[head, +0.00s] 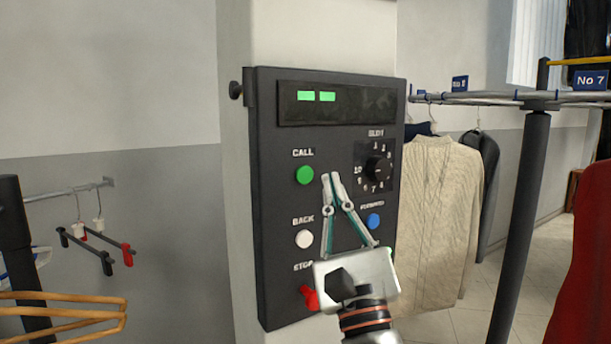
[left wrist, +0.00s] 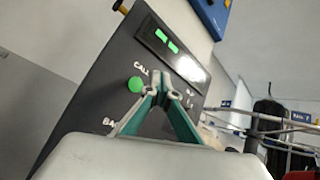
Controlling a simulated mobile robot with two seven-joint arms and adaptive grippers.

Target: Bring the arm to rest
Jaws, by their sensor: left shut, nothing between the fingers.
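My left gripper (head: 331,176) is shut and empty, its fingertips together in front of the control panel (head: 279,230). In the head view the tips lie just right of the green CALL button (head: 304,175); I cannot tell whether they touch the panel. The fingers partly cover the panel's middle. The panel also has a white BACK button (head: 304,239), a blue button (head: 374,221), a red STOP control (head: 309,298) and a dial (head: 378,169). The left wrist view also shows the shut fingers (left wrist: 162,66) beside the green button (left wrist: 135,85). My right gripper is in neither view.
The panel's display (head: 337,103) shows two green bars. A cream sweater (head: 434,215) and a dark garment hang on a rail (head: 470,98) at right, near a dark post (head: 522,220). Wooden hangers (head: 70,310) and clip hangers (head: 95,243) are at left.

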